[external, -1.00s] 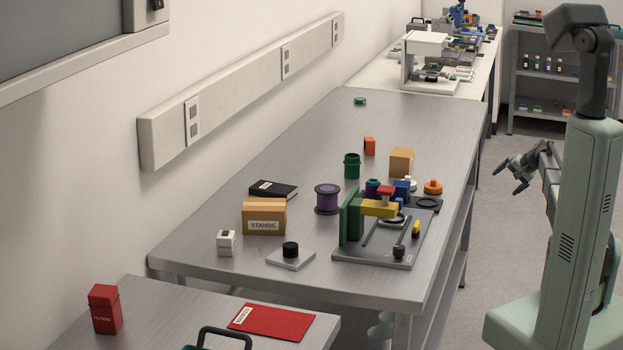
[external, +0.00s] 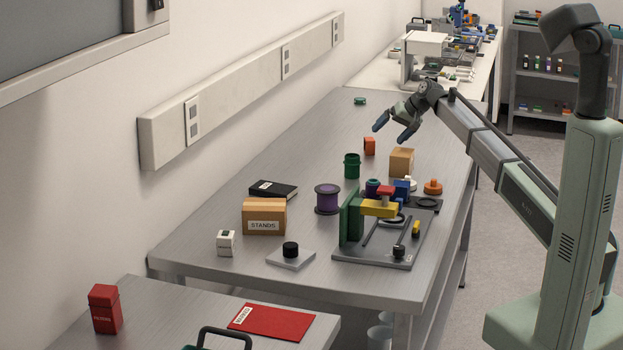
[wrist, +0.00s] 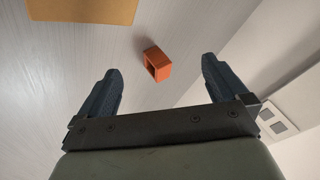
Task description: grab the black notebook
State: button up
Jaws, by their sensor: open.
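The black notebook (external: 273,190) lies flat on the metal table in the external view, with a white label on its cover. It is just behind the tan STANDS box (external: 264,217), which stands close in front of it. My gripper (external: 394,131) is open and empty, in the air over the far part of the table, well to the right of and beyond the notebook. In the wrist view my gripper (wrist: 160,93) shows both fingers apart with nothing between them. The notebook is not in the wrist view.
A purple spool (external: 327,199) stands right of the notebook. Beyond are a green jar (external: 351,166), an orange block (external: 369,146), also in the wrist view (wrist: 157,64), and a tan box (external: 401,162). An interferometer rig (external: 380,225) stands front right. The table's left side is mostly clear.

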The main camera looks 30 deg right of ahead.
jog(key=s+a+r+n+g, duration=0.1)
jog(key=s+a+n, duration=0.15)
jog(key=a, duration=0.85)
jog(key=s+a+r+n+g, duration=0.1)
jog(key=a+n, duration=0.2)
jog(key=a, duration=0.7)
jog(key=n+g+h, duration=0.1)
jog(key=n+h, duration=0.1)
jog(key=n, duration=0.3)
send_near(273, 187)
jog(key=x, duration=0.3)
jog(key=shift+s+a+f+m, duration=0.1)
jog(key=shift+s+a+m, duration=0.05)
jog(key=shift+a+m, duration=0.15)
jog(key=shift+d+x, duration=0.1)
jog(key=shift+x, duration=1.2)
jog(key=shift+d+x, duration=0.15)
jog(key=shift+x, duration=1.2)
jog(key=shift+c, duration=0.3)
jog(key=c, duration=1)
jog(key=shift+c, duration=0.2)
